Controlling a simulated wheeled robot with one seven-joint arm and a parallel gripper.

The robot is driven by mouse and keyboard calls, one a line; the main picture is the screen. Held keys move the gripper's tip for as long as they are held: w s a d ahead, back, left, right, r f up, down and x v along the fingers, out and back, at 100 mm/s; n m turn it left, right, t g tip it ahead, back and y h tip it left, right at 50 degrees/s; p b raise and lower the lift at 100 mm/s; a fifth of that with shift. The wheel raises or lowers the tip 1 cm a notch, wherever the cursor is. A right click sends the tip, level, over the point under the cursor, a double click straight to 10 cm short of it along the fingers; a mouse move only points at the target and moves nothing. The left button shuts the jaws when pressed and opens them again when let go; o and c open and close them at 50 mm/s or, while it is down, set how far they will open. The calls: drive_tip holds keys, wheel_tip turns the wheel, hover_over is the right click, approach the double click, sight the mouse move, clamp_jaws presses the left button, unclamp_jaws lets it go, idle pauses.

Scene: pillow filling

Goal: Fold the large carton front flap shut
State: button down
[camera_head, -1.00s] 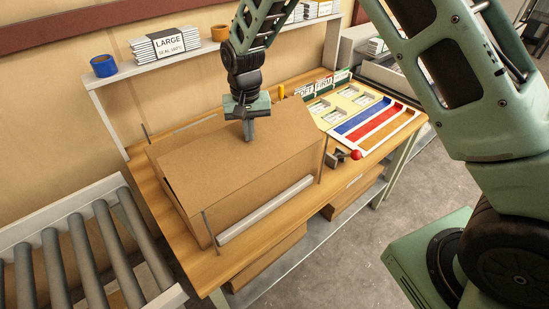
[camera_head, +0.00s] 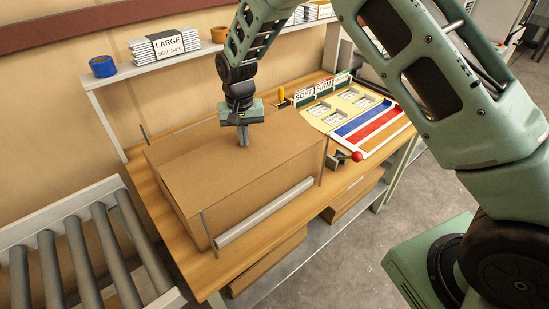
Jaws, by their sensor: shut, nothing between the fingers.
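The large carton (camera_head: 270,195) is a brown box on the wooden workbench, between thin upright metal posts. Its top looks covered by flat cardboard flaps (camera_head: 205,170), with an edge line running along the left part of the top. My gripper (camera_head: 243,140) points down at the back part of the carton top. Its fingers are shut with nothing between them. The fingertips are at or just above the cardboard; I cannot tell if they touch. The front flap cannot be told apart clearly from the other flaps.
A pale bar (camera_head: 265,212) runs along the carton's front. A red-knobbed lever (camera_head: 356,156) stands right of it. Coloured strips (camera_head: 375,125) and SOFT and FIRM signs (camera_head: 314,90) lie farther right. A roller conveyor (camera_head: 85,245) is at left, a shelf (camera_head: 200,52) behind.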

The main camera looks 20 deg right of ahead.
drive_tip(key=shift+f+b, duration=1.1)
drive_tip(key=shift+f, duration=0.85)
wheel_tip(320, 180, up, 9)
drive_tip(key=p, duration=0.6)
drive_tip(key=shift+r, duration=0.1)
